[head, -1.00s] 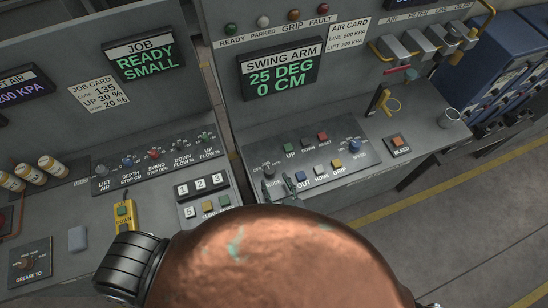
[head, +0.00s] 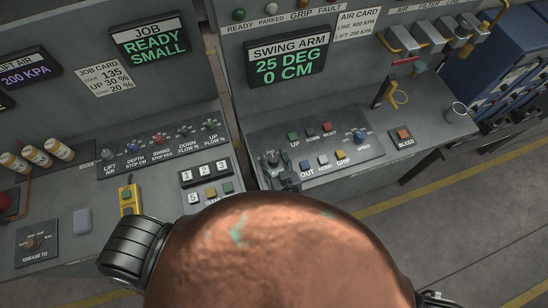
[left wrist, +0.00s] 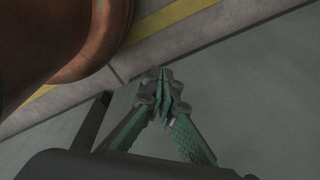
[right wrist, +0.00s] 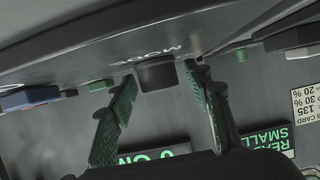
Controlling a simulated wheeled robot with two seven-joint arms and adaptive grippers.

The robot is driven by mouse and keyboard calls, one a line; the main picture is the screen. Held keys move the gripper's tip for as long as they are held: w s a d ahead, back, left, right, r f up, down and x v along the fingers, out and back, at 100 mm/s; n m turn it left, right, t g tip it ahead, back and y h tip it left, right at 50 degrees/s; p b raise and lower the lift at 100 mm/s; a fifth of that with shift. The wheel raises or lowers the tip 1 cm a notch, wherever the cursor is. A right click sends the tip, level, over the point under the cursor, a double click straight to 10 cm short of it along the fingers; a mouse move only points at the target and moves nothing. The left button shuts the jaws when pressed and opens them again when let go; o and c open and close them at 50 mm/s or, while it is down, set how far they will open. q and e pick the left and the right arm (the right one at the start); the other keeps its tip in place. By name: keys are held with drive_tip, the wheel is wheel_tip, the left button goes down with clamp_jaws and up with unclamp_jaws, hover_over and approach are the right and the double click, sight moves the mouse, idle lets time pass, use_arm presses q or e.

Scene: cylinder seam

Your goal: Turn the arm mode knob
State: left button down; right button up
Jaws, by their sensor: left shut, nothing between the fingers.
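The arm mode knob (head: 272,158) is a dark round knob at the left end of the right console's control panel. In the right wrist view the dark knob (right wrist: 156,74) lies under the MODE label, between the fingertips of my right gripper (right wrist: 161,78). That gripper is open, one green finger on each side; whether either finger touches the knob I cannot tell. In the head view my right gripper (head: 284,179) shows small, just in front of the knob, with its arm hidden by a copper shape. My left gripper (left wrist: 163,82) is shut and empty above the floor.
The copper rounded body (head: 280,255) fills the bottom middle of the head view. The swing arm display (head: 287,62) reads 25 DEG, 0 CM. A BLEED button (head: 403,136) sits right.

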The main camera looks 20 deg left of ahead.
drive_tip(key=c, duration=0.9)
drive_tip(key=shift+c, duration=0.6)
drive_tip(key=shift+r+n+g+y+p, duration=0.15)
drive_tip(key=shift+n+g+y+p, duration=0.2)
drive_tip(key=shift+p, duration=0.5)
drive_tip(key=n+g+y+p, duration=0.1)
drive_tip(key=n+p, duration=0.1)
drive_tip(key=n+g+y+p, duration=0.2)
drive_tip(key=p, duration=0.1)
drive_tip(key=shift+w+d+r, duration=0.15)
drive_tip(key=shift+f+n+g+y+p, duration=0.2)
drive_tip(key=shift+n+g+y+p, duration=0.5)
drive_tip(key=shift+n+g, duration=0.45)
use_arm(q)
wheel_tip(320, 180, up, 8)
drive_tip(key=shift+s, duration=0.45)
use_arm(e)
drive_tip(key=shift+n+g+y, duration=0.25)
drive_tip(key=shift+n+g, duration=0.55)
drive_tip(key=shift+g, duration=0.3)
use_arm(q)
drive_tip(key=shift+f, duration=0.15)
use_arm(e)
drive_tip(key=shift+n+g, duration=0.3)
